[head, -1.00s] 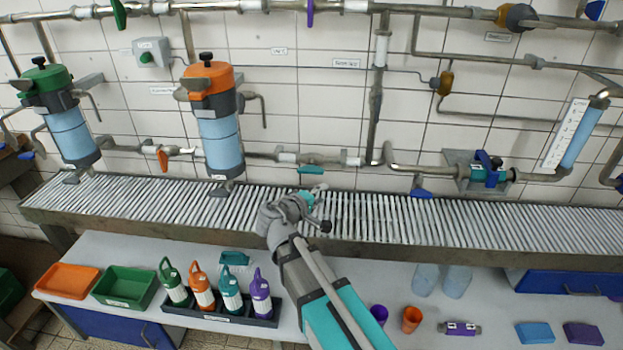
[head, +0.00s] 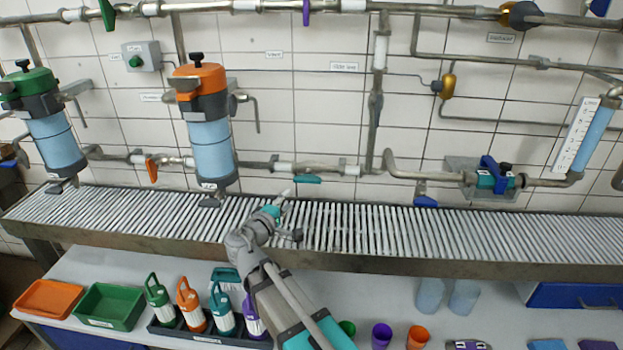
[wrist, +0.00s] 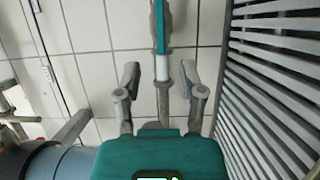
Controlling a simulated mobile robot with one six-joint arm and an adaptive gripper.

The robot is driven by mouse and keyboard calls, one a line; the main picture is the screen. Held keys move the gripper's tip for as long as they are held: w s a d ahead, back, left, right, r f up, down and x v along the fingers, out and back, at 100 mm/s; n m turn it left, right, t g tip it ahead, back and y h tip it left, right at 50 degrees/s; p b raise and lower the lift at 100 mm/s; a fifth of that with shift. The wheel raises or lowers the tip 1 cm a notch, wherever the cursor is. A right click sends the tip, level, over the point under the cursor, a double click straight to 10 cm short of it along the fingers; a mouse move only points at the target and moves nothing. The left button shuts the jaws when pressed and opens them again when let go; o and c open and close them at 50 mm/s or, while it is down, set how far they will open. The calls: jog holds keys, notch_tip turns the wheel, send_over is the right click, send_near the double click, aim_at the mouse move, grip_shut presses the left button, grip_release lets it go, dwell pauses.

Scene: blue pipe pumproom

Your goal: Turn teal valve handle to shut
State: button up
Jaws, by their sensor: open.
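The teal valve handle (head: 307,179) is a flat bar on the wall pipe behind the conveyor, right of the orange-topped filter. It lies roughly along the pipe. In the wrist view the handle (wrist: 160,25) shows as a narrow teal bar at the top centre, in line with the pipe and ahead of the fingers. My gripper (head: 286,195) is above the conveyor, by the left end of the handle in the head view. In the wrist view my gripper (wrist: 159,75) is open, its fingers on either side of the pipe's line. Nothing is held. The exact gap to the handle cannot be told.
The orange-topped filter (head: 207,125) stands left of the handle; its blue body (wrist: 62,163) is close at the wrist view's lower left. The roller conveyor (head: 400,225) runs below. Bottles (head: 190,305) stand on the bench.

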aim_at(306, 182)
jog(key=x, duration=1.3)
jog(key=shift+w, duration=0.3)
jog(key=shift+d, duration=0.1)
jog(key=shift+c, duration=0.2)
grip_shut()
jog(key=shift+d, duration=0.25)
jog(key=shift+a, duration=0.2)
